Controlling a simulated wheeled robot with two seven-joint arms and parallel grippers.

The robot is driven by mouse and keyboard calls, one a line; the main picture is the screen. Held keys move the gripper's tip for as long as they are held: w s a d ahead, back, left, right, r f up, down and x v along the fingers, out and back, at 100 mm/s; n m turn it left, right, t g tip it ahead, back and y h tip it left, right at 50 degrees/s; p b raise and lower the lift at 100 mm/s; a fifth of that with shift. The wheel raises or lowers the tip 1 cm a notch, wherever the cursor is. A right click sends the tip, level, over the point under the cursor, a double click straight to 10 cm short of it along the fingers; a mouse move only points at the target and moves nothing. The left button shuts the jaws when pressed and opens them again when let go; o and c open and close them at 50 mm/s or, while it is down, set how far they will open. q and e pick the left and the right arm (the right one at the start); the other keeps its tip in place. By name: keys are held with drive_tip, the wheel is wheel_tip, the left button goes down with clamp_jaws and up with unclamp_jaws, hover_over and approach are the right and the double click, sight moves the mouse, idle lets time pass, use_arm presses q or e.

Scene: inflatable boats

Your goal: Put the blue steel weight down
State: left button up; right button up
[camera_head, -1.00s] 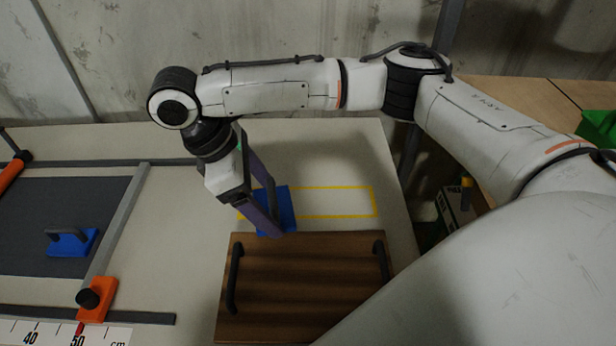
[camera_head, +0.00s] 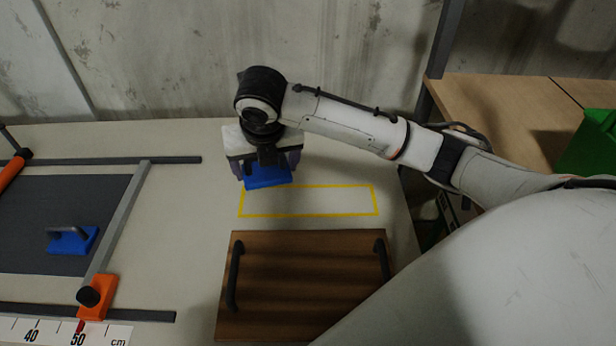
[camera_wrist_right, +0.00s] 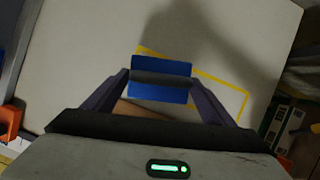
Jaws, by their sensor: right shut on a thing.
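My right gripper (camera_head: 265,172) is shut on a blue steel weight (camera_head: 268,181) by its dark handle. In the head view the weight is at the back left corner of a yellow-outlined rectangle (camera_head: 310,214) on the pale table. In the right wrist view the blue weight (camera_wrist_right: 160,92) shows between the two fingers, with its grey handle across it, over part of the yellow outline (camera_wrist_right: 222,86). I cannot tell whether its underside touches the table. A second blue weight (camera_head: 70,242) with a grey handle rests on the dark mat at the left. My left gripper is not in view.
A wooden board (camera_head: 305,285) with two dark handles lies in front of the yellow outline. A dark mat (camera_head: 40,200) with grey rails, an orange clamp (camera_head: 97,298) and a ruler (camera_head: 60,333) lies at the left. A green bin (camera_head: 592,145) stands at the right.

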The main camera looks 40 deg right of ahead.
sight(275, 180)
drive_tip(key=shift+w+d+r+n+y, duration=0.1)
drive_tip(key=shift+w+d+n+y, duration=0.2)
drive_tip(key=shift+d+n, duration=0.25)
drive_tip(key=shift+n, duration=0.25)
wheel_tip(275, 180, down, 10)
drive_tip(key=shift+w, duration=0.1)
drive_tip(key=o, duration=1.9)
drive_tip(key=shift+o, duration=0.2)
drive_tip(key=v, duration=1.2)
drive_tip(key=shift+s, duration=0.2)
